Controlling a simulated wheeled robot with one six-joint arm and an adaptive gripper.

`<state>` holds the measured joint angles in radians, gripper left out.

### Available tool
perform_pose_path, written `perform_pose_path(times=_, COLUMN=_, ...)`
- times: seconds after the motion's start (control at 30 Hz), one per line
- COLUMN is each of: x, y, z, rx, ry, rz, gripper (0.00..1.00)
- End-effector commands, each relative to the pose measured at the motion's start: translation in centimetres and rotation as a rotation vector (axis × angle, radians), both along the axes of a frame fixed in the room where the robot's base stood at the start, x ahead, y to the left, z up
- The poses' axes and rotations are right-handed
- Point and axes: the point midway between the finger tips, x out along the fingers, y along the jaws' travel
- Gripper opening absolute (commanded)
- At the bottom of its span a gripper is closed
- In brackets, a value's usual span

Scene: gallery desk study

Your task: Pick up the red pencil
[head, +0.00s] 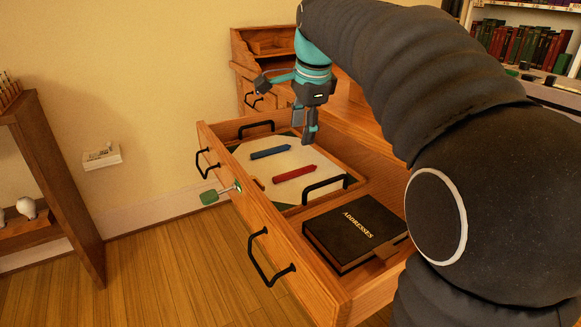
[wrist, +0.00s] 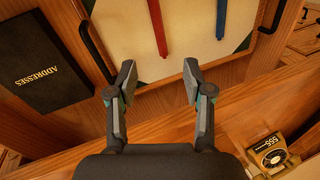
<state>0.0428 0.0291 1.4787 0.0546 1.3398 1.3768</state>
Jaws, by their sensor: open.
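The red pencil (head: 294,174) lies on a cream sheet (head: 262,170) in a wooden tray inside the open drawer. It also shows at the top of the wrist view (wrist: 158,28), its far end cut off by the frame edge. A blue pencil (head: 271,152) lies apart from it on the same sheet, and it shows in the wrist view (wrist: 222,18) too. My gripper (head: 304,130) is above the tray's desk side, off the red pencil. In the wrist view my gripper (wrist: 158,80) is open and empty, with the red pencil ahead of the gap.
A black address book (head: 354,232) lies in the drawer beside the tray. Black tray handles (head: 325,187) stand up at both ends. A green-tagged key (head: 210,197) sticks out of the drawer front (head: 233,212). A small yellow-labelled box (wrist: 270,155) is at the lower right.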

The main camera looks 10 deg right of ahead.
Motion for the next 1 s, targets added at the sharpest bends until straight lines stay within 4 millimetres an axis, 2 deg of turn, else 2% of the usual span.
perform_pose_path(times=0.1, x=0.5, y=0.0, z=-2.3, rx=0.0, ry=0.004, rz=-0.002, gripper=0.51)
perform_pose_path(times=0.33, x=1.7, y=0.2, z=-6.1, rx=0.0, ry=0.005, rz=-0.001, gripper=0.51)
perform_pose_path(times=0.67, x=2.3, y=0.5, z=-7.9, rx=0.0, ry=0.002, rz=0.002, gripper=0.51)
perform_pose_path(times=1.0, x=3.4, y=1.0, z=-12.0, rx=0.0, ry=0.004, rz=0.002, gripper=0.51)
